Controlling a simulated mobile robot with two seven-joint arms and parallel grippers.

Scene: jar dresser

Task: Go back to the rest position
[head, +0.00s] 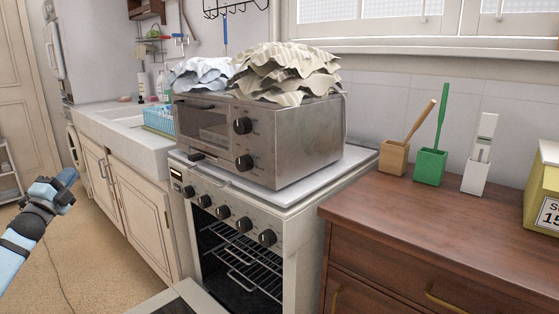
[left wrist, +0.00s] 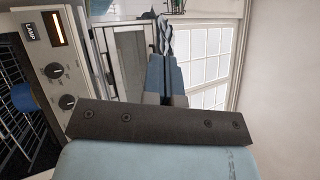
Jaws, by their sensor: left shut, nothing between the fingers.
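My left gripper (head: 66,180) is at the left of the head view, in front of the sink cabinet and clear of every surface. Its fingers are shut with nothing between them. In the left wrist view the closed blue fingers (left wrist: 165,72) point toward the room, with the stove front to the left. My right gripper is not in view.
The stove (head: 215,195) has its oven door (head: 180,300) open and low. A toaster oven (head: 300,140) with folded cloths (head: 285,75) stands on it. A wooden dresser (head: 430,225) holding a yellow box (head: 545,190) is at right. Free floor (head: 80,270) lies at left.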

